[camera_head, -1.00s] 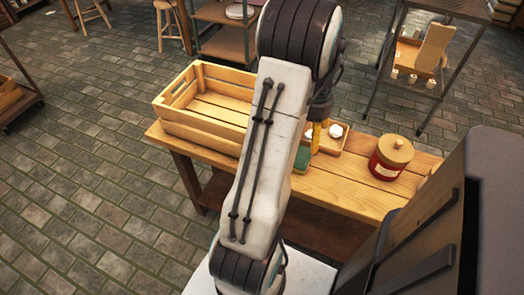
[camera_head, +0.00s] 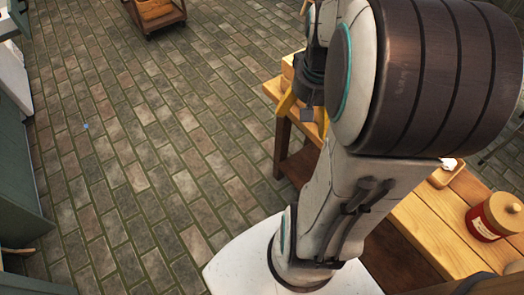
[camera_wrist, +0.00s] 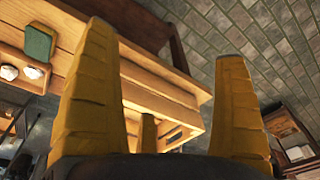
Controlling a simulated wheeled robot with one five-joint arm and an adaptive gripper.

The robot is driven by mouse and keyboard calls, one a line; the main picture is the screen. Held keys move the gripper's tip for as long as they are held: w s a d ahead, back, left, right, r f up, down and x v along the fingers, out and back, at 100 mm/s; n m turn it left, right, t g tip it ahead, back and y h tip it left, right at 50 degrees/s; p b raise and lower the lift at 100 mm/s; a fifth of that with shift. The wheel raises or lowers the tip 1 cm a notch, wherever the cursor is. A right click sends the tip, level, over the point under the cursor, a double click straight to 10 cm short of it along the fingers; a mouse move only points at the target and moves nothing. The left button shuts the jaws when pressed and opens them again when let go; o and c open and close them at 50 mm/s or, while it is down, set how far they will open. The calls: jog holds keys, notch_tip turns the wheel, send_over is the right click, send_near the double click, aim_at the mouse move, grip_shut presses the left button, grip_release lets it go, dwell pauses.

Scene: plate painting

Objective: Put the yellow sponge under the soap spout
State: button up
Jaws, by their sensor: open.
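A small block with a green face and yellowish edges (camera_wrist: 40,42), which looks like the sponge, lies on the wooden table at the upper left of the wrist view. In the head view my arm hides that spot. No soap spout is recognisable in either view. My gripper (camera_head: 306,112) has yellow fingers and is open and empty, near the table's left end in the head view.
The wooden table (camera_head: 435,225) runs along the right. It bears a red jar with a wooden lid (camera_head: 495,217) and a small tray (camera_head: 447,173) with white pieces. A wooden crate (camera_wrist: 160,95) shows behind my fingers. The brick floor (camera_head: 130,170) on the left is clear.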

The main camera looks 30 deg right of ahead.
jog(key=s+a+n, duration=0.1)
jog(key=a+n, duration=0.2)
jog(key=a, duration=0.4)
jog(key=s+a+r+n+t, duration=0.1)
jog(key=s+a+n, duration=0.1)
jog(key=a, duration=0.5)
jog(key=shift+s+a+n+y, duration=0.15)
jog(key=shift+s+n+y, duration=0.2)
jog(key=shift+n, duration=0.35)
jog(key=shift+o, duration=0.9)
jog(key=shift+s+a+n, duration=0.3)
jog(key=shift+a, duration=0.2)
